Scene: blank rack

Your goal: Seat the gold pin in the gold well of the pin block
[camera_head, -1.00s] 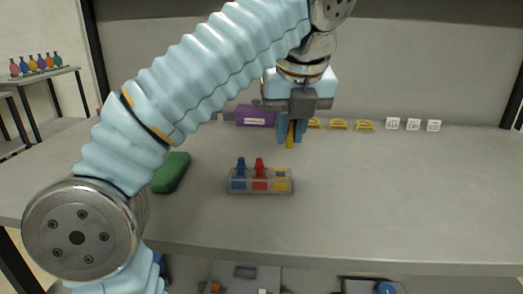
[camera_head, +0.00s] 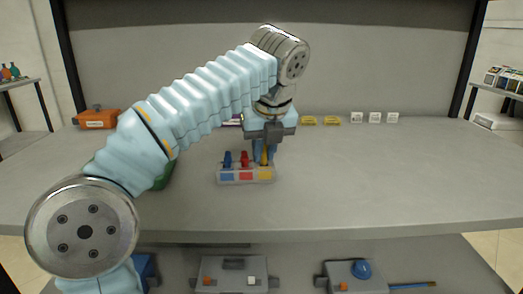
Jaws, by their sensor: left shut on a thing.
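The grey pin block (camera_head: 246,181) stands on the table, with blue, red and gold panels on its front. A blue pin (camera_head: 227,160) and a red pin (camera_head: 244,159) stand upright in its left and middle wells. My left gripper (camera_head: 265,155), pointing down over the block's right end, is shut on the upright gold pin (camera_head: 264,158). The pin's lower end is at the gold well; I cannot tell how far in it is. The gripper hides the pin's upper part. My right gripper is not in view.
An orange box (camera_head: 98,119) stands at the back left. Yellow items (camera_head: 308,120) and white blocks (camera_head: 375,117) line the back. A green object (camera_head: 165,176) is partly behind my left arm. The table's right side is clear.

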